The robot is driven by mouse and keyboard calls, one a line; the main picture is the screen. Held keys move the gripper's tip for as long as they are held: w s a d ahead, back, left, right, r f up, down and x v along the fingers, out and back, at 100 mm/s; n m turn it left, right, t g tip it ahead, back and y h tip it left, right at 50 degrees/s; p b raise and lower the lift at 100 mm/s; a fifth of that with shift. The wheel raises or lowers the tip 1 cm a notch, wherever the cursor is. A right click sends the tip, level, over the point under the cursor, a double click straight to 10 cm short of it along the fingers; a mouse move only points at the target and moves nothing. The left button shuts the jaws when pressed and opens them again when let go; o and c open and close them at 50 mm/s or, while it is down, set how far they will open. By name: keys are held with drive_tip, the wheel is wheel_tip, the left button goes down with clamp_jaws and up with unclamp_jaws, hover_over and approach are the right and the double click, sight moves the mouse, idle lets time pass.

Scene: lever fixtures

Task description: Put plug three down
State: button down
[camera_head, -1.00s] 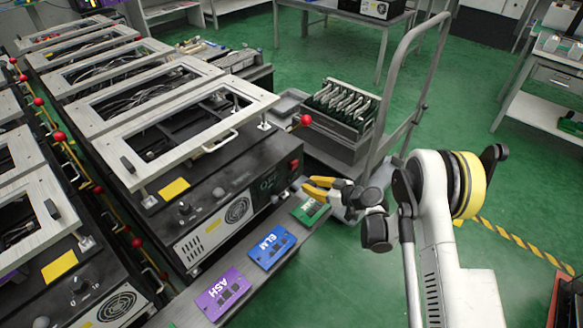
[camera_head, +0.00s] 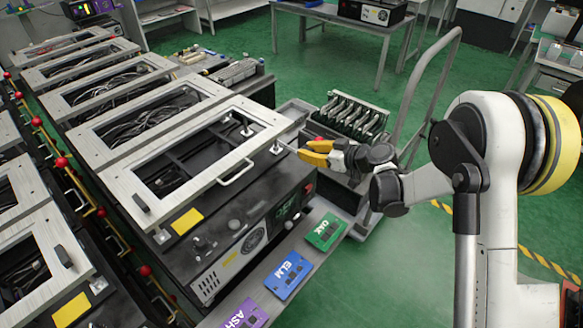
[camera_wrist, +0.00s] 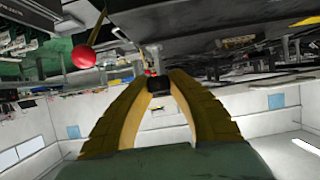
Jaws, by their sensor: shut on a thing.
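No label in view marks plug three. The near machine (camera_head: 235,235) has a light frame (camera_head: 130,185) on top, with small silver posts (camera_head: 247,130) at its right end. My gripper (camera_head: 303,153) is at the machine's right end, beside the frame's corner. In the wrist view its yellow fingers (camera_wrist: 160,82) close on a small dark piece (camera_wrist: 160,86). I cannot tell whether this is plug three. A grey post (camera_wrist: 154,52) shows just beyond the fingertips. A red ball knob (camera_wrist: 82,57) on a yellow rod is apart from the fingers, to their left.
Green OAK (camera_head: 325,232), blue ELM (camera_head: 288,275) and purple ASH (camera_head: 247,314) cards lie on the ledge in front of the machines. A cart (camera_head: 352,125) with a tall handle and a rack stands behind my gripper. Green floor is open beyond it.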

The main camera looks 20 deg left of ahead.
drive_tip(key=b, duration=0.1)
hover_over(293, 170)
wheel_tip(293, 170, down, 3)
drive_tip(key=shift+w+a, duration=0.1)
drive_tip(key=shift+a, duration=0.05)
wheel_tip(293, 170, down, 4)
drive_tip(key=b, duration=0.2)
drive_tip(key=shift+f+b, duration=0.1)
drive_tip(key=shift+b, duration=0.3)
drive_tip(key=shift+r, duration=0.2)
drive_tip(key=shift+f, duration=0.6)
drive_tip(key=c, duration=1.4)
unclamp_jaws()
drive_tip(key=shift+r, duration=0.45)
drive_tip(key=p+v, duration=0.4)
drive_tip(key=v, duration=0.8)
drive_tip(key=shift+r, duration=0.1)
drive_tip(key=shift+r, duration=0.1)
